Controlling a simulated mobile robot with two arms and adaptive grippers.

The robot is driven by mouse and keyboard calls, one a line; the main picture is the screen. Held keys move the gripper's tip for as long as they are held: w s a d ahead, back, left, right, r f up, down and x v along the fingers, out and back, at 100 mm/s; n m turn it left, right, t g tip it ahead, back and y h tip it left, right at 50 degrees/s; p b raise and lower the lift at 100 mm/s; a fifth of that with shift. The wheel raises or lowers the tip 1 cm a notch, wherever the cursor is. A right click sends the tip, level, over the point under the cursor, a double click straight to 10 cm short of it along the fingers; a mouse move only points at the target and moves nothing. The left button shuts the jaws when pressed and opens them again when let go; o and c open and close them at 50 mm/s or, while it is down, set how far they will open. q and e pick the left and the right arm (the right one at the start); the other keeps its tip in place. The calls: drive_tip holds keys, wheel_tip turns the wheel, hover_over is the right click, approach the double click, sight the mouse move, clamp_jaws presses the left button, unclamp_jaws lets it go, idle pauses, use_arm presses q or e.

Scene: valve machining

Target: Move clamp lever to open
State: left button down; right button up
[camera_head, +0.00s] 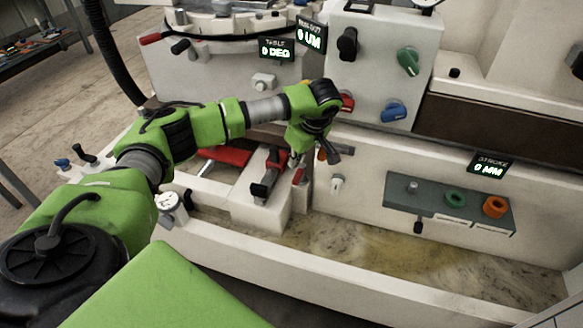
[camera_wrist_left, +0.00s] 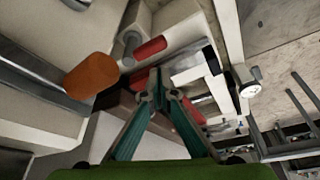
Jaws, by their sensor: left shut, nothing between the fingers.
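My left gripper (camera_head: 297,160) reaches down over the machine's lower ledge; in the left wrist view its fingers (camera_wrist_left: 156,74) are shut, tips together, holding nothing. A red-and-black clamp-like fitting (camera_head: 268,182) sits on a white block just left of the fingertips. A small red handle (camera_head: 298,176) is right under them. An orange-ended lever (camera_head: 322,154) with a grey arm is just to their right; its orange knob (camera_wrist_left: 90,75) is large in the wrist view. I cannot tell for sure which is the clamp lever, or whether the fingers touch it. My right gripper is not in view.
A control panel (camera_head: 375,70) with black, red, green and blue knobs stands behind my wrist. A grey shelf (camera_head: 435,203) with green and orange rings is at the right. A dial gauge (camera_head: 168,203) is at the lower left. The trough's right part is clear.

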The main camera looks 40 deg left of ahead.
use_arm(q)
drive_tip(key=s+d, duration=0.2)
drive_tip(key=d, duration=0.9)
drive_tip(key=shift+s+d, duration=0.35)
idle(0.8)
